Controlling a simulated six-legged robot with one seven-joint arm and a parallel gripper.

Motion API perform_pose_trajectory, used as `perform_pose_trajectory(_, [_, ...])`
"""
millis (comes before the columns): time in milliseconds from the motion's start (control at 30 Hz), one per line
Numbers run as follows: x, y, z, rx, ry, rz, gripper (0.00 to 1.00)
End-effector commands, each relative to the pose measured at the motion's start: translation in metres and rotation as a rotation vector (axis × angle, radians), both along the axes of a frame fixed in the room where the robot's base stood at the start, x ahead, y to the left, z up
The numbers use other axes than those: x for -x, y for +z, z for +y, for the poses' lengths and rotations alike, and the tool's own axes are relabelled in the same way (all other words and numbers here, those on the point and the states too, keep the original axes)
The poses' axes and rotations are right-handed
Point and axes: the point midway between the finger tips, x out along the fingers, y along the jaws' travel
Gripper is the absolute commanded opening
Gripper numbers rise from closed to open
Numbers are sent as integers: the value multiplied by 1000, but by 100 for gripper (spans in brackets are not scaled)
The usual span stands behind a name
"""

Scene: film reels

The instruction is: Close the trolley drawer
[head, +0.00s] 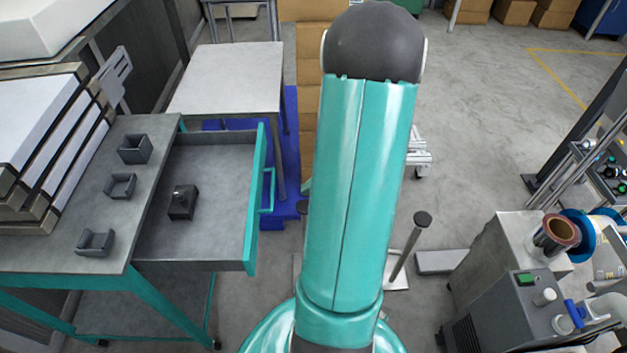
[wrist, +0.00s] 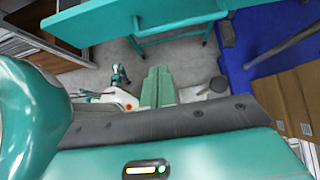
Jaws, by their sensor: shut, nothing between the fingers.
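The trolley (head: 60,259) with a grey top and teal frame stands at the left in the head view. Its grey drawer (head: 205,235) is pulled out to the right, with a teal front (head: 256,200) and a teal handle (head: 270,190) on the outer side. A small dark block (head: 182,203) lies inside the drawer. In the wrist view, the teal drawer front (wrist: 135,20) and its handle (wrist: 172,36) cross the top. My gripper (wrist: 158,72) points toward the handle, its green fingers together and empty, apart from it in the picture. In the head view my arm hides most of the gripper.
Several small grey trays, one of them (head: 135,149), sit on the trolley top beside stacked white-sided cases (head: 40,130). A grey table (head: 228,78) and cardboard boxes (head: 308,60) stand behind the drawer. A grey machine (head: 500,310) is at the right. Open floor lies at the upper right.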

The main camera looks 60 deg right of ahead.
Motion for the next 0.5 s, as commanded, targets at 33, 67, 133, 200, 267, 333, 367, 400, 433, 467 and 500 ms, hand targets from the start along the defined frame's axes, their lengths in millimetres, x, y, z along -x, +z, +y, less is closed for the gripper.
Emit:
perform_pose_trajectory(33, [-6, -8, 5, -2, 3, 2, 0])
perform_pose_trajectory(67, [-9, -12, 8, -2, 4, 0, 0])
perform_pose_trajectory(133, [-18, -22, 15, -3, 4, 1, 0])
perform_pose_trajectory(200, [-26, -31, 22, -3, 6, 1, 0])
perform_pose_trajectory(267, [-34, -36, 27, 0, 6, 0, 0])
perform_pose_trajectory(333, [-43, -37, 35, 1, 8, 0, 0])
perform_pose_trajectory(367, [-47, -38, 37, 1, 7, -1, 0])
perform_pose_trajectory(400, [-51, -39, 41, 2, 8, -1, 0])
perform_pose_trajectory(433, [-54, -39, 43, 1, 8, -1, 0])
perform_pose_trajectory(467, [-56, -40, 45, 1, 8, -1, 0])
perform_pose_trajectory(500, [-58, -40, 46, 2, 8, -1, 0])
